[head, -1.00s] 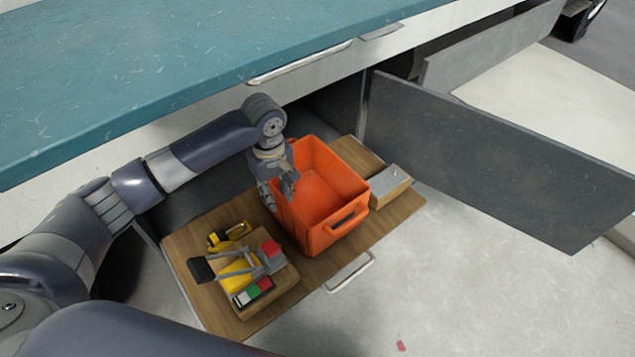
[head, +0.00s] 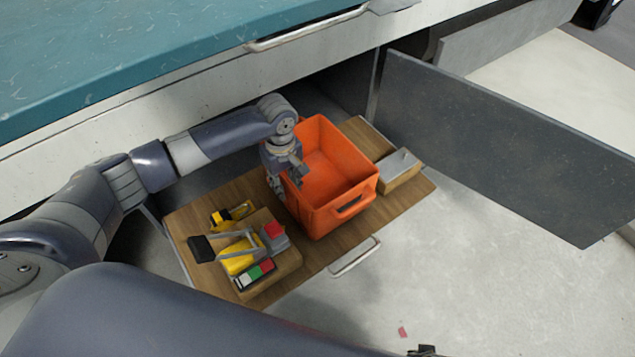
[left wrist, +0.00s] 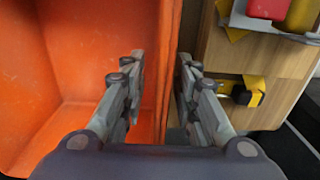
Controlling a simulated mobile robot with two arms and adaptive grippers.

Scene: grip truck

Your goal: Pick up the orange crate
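The orange crate (head: 344,215) is an open, empty-looking bin, upright on a pulled-out wooden drawer board. It also shows in the left wrist view (left wrist: 60,60), filling the left side. My left gripper (head: 284,184) is at the crate's left wall. In the left wrist view its fingers (left wrist: 161,62) are apart, one inside the crate and one outside, with the wall's rim between them; a gap shows beside the wall. A small dark part at the bottom edge of the head view may be my right gripper (head: 425,351), mostly cut off.
The wooden drawer (head: 318,254) has a front handle (head: 354,257). A box with tools (head: 252,262) stands left of the crate, and a small grey-topped box (head: 398,168) right of it. A teal worktop (head: 150,45) overhangs behind. A grey door panel (head: 510,140) stands open at right.

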